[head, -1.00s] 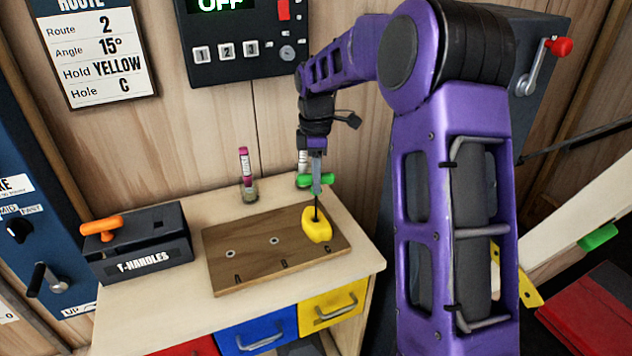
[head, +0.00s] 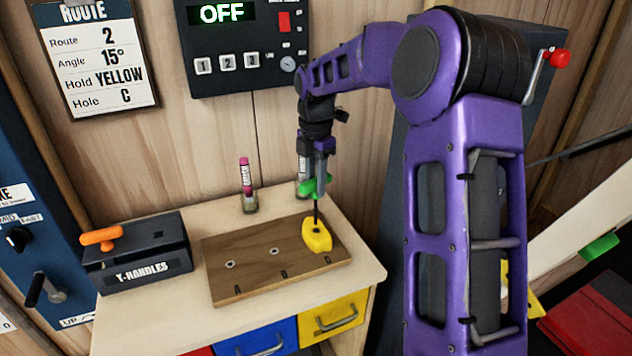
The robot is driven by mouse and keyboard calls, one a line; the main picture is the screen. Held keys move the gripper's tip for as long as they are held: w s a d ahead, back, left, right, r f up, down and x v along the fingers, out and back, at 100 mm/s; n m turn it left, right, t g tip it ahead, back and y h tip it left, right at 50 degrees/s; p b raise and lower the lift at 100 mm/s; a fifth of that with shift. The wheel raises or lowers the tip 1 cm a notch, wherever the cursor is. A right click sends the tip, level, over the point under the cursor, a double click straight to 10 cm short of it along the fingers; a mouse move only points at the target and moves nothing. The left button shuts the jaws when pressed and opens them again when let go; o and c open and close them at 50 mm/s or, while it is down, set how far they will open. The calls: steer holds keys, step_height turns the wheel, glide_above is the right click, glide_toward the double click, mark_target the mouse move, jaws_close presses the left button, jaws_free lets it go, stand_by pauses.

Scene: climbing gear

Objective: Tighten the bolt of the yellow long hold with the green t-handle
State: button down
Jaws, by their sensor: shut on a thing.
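The yellow long hold (head: 317,236) lies on the wooden board (head: 225,283) at hole C, the rightmost position. My gripper (head: 316,178) is above it, shut on the green t-handle (head: 309,188). The t-handle's dark shaft points down to the top of the yellow hold. The bolt is hidden inside the hold, and I cannot tell how deep the shaft tip sits in it.
Holes A and B on the board are bare. A black t-handle box (head: 140,262) with an orange t-handle (head: 100,237) stands at the left. A pink-topped marker (head: 246,178) stands in a small holder behind the board. The control panel (head: 240,66) reads OFF.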

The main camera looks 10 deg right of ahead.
steer(key=n, duration=1.4)
steer(key=shift+n, duration=0.3)
steer(key=c, duration=1.3)
jaws_free()
jaws_close()
steer(key=shift+f, duration=0.55)
